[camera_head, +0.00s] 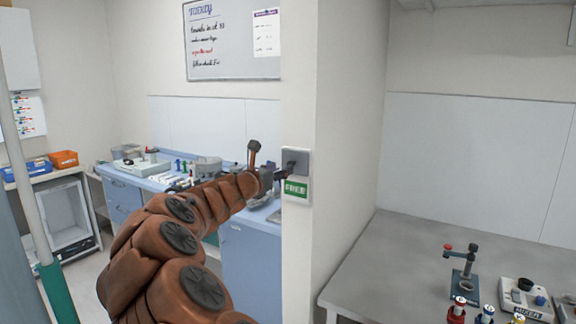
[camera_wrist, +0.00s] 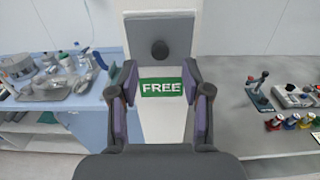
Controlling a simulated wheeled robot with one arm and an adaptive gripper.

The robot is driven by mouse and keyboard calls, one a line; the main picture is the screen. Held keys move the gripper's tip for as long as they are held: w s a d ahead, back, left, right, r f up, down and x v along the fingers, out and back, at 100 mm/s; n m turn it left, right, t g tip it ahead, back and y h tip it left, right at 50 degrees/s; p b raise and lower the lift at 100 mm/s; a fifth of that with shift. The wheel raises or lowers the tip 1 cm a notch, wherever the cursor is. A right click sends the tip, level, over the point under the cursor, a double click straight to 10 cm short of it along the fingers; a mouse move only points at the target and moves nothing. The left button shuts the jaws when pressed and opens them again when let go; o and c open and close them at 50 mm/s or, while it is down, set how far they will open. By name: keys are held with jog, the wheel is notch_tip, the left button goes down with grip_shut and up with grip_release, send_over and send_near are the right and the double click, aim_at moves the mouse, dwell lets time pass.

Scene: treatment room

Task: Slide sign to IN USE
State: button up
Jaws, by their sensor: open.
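The sliding sign (camera_head: 296,177) is mounted on the end face of the wall, near the middle of the head view. In the wrist view its grey slider plate (camera_wrist: 140,35) with a dark round knob (camera_wrist: 160,50) covers the upper part. Below it a green panel (camera_wrist: 162,88) reads FREE. My gripper (camera_wrist: 163,73) is open, its two fingers on either side of the sign, with the knob a little above and between the fingertips in the picture. It holds nothing. In the head view my gripper (camera_head: 279,179) is close to the sign; whether it touches cannot be told.
A blue counter (camera_head: 238,240) with lab items stands left of the wall end. A grey bench (camera_head: 385,255) at right holds a small stand (camera_head: 463,272), a mixer (camera_head: 523,297) and several coloured-capped jars. A whiteboard (camera_head: 225,65) hangs behind. The space before the sign holds only my arm.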

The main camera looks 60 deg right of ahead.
jog(key=shift+w+d+p, duration=0.1)
jog(key=shift+d+p, duration=0.55)
jog(key=shift+d, duration=2.1)
grip_shut()
jog(key=shift+f, duration=0.1)
